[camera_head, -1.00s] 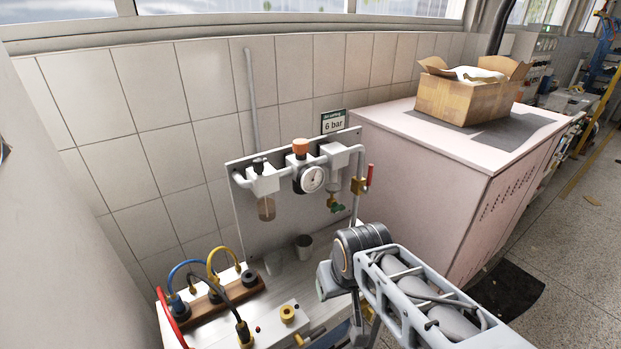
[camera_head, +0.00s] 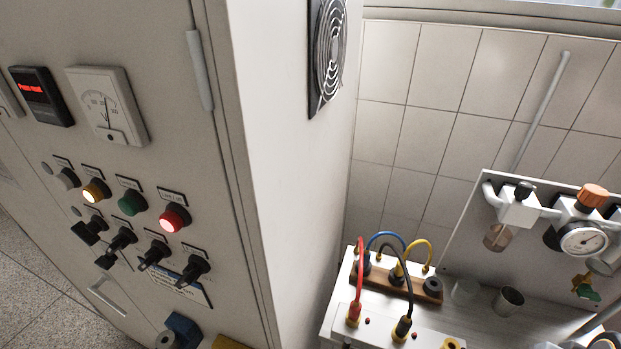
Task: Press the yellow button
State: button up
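The yellow button (camera_head: 95,190) is on the front panel of a light grey control cabinet (camera_head: 225,215) at the left. It looks lit, with a pale bright centre. It sits in a row between a grey button (camera_head: 67,179) on its left and a green button (camera_head: 131,203) on its right. A lit red button (camera_head: 174,218) is at the right end of that row. My gripper cannot be seen in this frame, so its distance from the yellow button does not show.
Black rotary switches (camera_head: 194,269) stick out below the buttons. An analog meter (camera_head: 106,104) and a red-lit display (camera_head: 41,95) are above. At right, a bench holds coloured cables (camera_head: 384,238), a small cup (camera_head: 508,300) and a pressure gauge (camera_head: 583,239). Floor shows at lower left.

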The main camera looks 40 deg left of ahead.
aim_at(91, 191)
jog(key=z, duration=0.05)
jog(key=k, duration=0.5)
jog(key=z, duration=1.6)
jog(key=i, duration=0.65)
jog(key=u, duration=4.35)
jog(key=i, duration=0.5)
jog(key=u, duration=0.15)
